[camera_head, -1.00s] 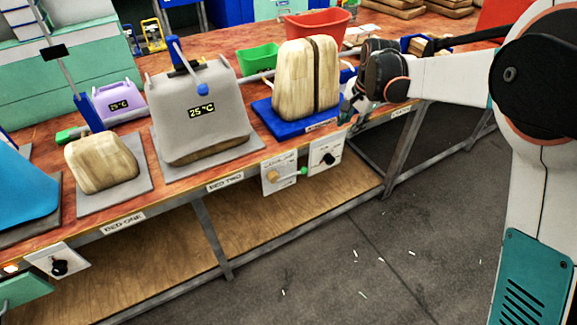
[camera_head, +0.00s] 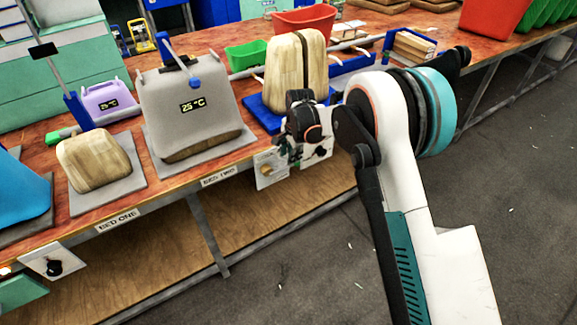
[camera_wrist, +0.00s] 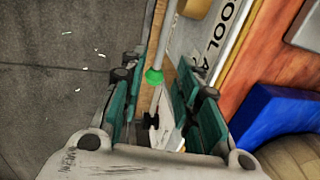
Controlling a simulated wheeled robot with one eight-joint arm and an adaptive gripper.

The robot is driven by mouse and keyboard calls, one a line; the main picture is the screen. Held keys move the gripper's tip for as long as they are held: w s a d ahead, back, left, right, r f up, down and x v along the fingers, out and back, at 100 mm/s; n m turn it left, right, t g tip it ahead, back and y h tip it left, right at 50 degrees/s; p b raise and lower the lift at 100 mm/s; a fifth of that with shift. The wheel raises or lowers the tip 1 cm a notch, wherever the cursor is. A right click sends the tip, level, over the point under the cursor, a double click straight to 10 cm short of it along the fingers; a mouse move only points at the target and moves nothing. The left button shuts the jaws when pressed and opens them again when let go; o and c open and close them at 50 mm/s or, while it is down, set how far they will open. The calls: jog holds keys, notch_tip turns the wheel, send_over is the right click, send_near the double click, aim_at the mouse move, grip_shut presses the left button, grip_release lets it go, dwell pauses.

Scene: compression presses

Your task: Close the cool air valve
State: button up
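The cool air valve is a pale panel (camera_head: 266,170) on the bench front below the bed two press. In the wrist view its label (camera_wrist: 217,40) reads "COOL A", the rest cut off. A tan hub (camera_wrist: 196,8) carries a pale lever (camera_wrist: 166,38) ending in a green knob (camera_wrist: 153,76). My gripper (camera_wrist: 160,74) is open, and the knob appears between its fingertips; I cannot tell whether they touch.
A black knob (camera_wrist: 150,120) on the neighbouring panel is close to my fingers. The bench edge and a blue mould base (camera_wrist: 270,118) are at the right of the wrist view. The grey floor (camera_head: 310,270) in front is clear except for small scraps.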

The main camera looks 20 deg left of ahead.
aim_at(285, 168)
jog(key=f, duration=0.2)
jog(key=f+b, duration=0.1)
jog(key=a+f, duration=0.1)
jog(key=f, duration=0.1)
jog(key=shift+w+f+b, duration=0.3)
jog(key=shift+w+f, duration=0.05)
jog(key=shift+w, duration=0.05)
jog(key=shift+d, duration=0.1)
grip_shut()
